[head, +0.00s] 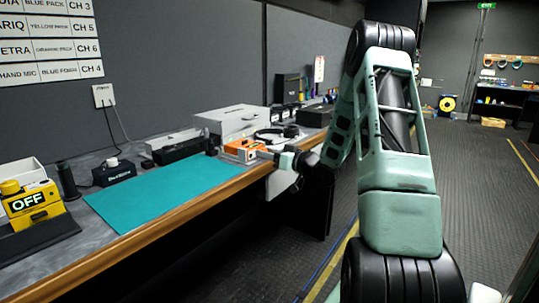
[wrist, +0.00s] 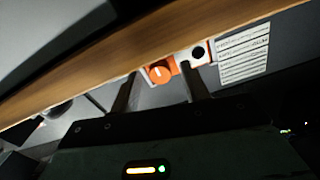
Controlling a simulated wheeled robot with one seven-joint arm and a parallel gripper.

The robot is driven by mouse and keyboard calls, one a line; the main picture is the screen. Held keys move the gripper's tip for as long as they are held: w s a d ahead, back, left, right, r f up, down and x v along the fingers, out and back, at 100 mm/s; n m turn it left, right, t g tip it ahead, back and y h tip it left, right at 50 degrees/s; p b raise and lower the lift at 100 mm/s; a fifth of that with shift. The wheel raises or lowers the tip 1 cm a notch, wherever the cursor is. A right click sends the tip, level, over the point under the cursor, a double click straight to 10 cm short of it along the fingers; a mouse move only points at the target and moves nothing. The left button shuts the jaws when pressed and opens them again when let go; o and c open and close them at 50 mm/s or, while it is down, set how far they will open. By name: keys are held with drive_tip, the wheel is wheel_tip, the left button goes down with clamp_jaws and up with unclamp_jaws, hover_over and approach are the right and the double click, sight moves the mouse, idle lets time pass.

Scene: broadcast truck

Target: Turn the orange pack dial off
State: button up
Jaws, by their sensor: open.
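The orange pack (head: 243,149) sits on the desk near its front wooden edge, just beyond the teal mat. In the wrist view its orange dial (wrist: 160,73) has a pale pointer line, and a white panel with a round black socket shows beside it. My gripper (head: 266,154) reaches in from the right at the pack's height. In the wrist view my gripper (wrist: 161,70) is open, with one finger on each side of the dial. I cannot tell whether either finger touches it. The dial is hidden in the head view, and its setting is unreadable.
The teal mat (head: 165,190) lies left of the pack. A yellow pack (head: 30,203) reading OFF stands at far left. A grey case (head: 232,120) and headphones (head: 277,135) are close behind the orange pack. The wooden desk edge (wrist: 100,80) crosses the wrist view. Floor at right is clear.

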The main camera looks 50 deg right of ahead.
drive_tip(key=c, duration=1)
drive_tip(key=n+b, duration=0.2)
drive_tip(key=shift+f+n, duration=0.15)
drive_tip(key=shift+n, duration=0.25)
drive_tip(key=shift+n+b, duration=1.35)
drive_tip(key=shift+n, duration=0.15)
